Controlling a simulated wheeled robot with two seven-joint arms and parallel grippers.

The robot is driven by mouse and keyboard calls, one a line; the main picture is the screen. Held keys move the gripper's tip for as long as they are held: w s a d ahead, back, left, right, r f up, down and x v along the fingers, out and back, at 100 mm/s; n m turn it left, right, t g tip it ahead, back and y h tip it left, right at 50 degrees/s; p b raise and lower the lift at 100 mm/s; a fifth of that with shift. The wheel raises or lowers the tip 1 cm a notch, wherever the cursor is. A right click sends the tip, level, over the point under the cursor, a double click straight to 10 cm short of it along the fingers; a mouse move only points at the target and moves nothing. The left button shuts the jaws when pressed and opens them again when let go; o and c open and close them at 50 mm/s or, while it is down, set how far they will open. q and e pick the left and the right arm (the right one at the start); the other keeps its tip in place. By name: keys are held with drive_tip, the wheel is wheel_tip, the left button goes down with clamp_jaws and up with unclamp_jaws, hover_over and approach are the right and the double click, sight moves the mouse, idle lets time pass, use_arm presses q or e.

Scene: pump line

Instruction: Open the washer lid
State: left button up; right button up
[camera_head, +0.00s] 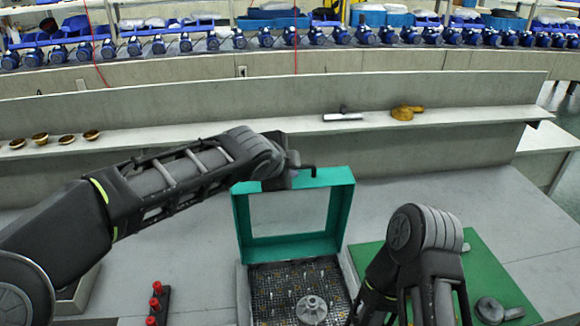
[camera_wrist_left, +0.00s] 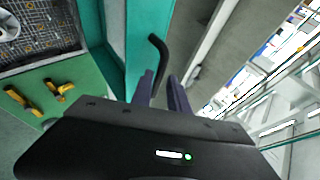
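The washer's teal lid (camera_head: 343,205) stands raised at the back of the washer, a frame with a clear window. Below it the washer's open basket (camera_head: 270,290) shows a grey round part (camera_head: 311,309) inside. My left gripper (camera_head: 296,176) is at the lid's top edge. In the left wrist view, the fingers of my left gripper (camera_wrist_left: 163,85) lie close on both sides of the black bent lid handle (camera_wrist_left: 158,47). The lid (camera_wrist_left: 140,40) shows there as a teal band. My right gripper (camera_head: 432,305) hangs low at the right, over the green mat, its fingertips out of clear sight.
The green mat (camera_head: 490,262) holds a dark grey part (camera_head: 490,310); yellow parts (camera_wrist_left: 60,90) show on it in the wrist view. Red-topped pegs (camera_head: 156,303) stand left of the washer. A shelf behind carries brass bowls (camera_head: 40,139) and a yellow part (camera_head: 405,112).

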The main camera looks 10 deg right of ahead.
use_arm(q)
drive_tip(key=shift+o, duration=1)
drive_tip(key=shift+f, duration=0.1)
drive_tip(key=shift+s, duration=0.1)
drive_tip(key=b+v, duration=0.2)
drive_tip(key=v, duration=0.5)
drive_tip(key=shift+s+a+r, duration=0.15)
drive_tip(key=shift+s+r, duration=0.05)
drive_tip(key=shift+r, duration=0.05)
